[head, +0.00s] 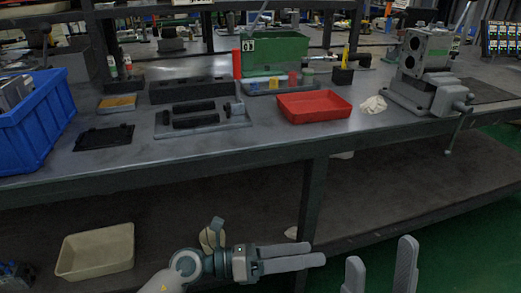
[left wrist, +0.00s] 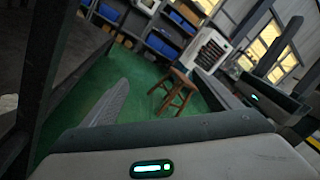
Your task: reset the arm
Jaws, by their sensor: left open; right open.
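My left gripper (head: 315,253) is low in front of the workbench, below the tabletop, with its fingers pointing right. It is open with nothing between the fingers. In the left wrist view the left gripper (left wrist: 165,82) shows its fingers apart, with green floor and a wooden stool beyond. My right gripper (head: 381,252) is at the bottom edge of the head view, right of the left one. Its two fingers point up, wide apart and empty. Neither gripper touches anything on the bench.
The workbench (head: 270,155) carries a blue crate (head: 38,115), a red tray (head: 313,107), a green box (head: 276,53), dark valve blocks (head: 190,90) and a grey machine (head: 425,60). A beige bin (head: 95,250) is on the lower shelf. A stool (left wrist: 180,85) stands on the floor.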

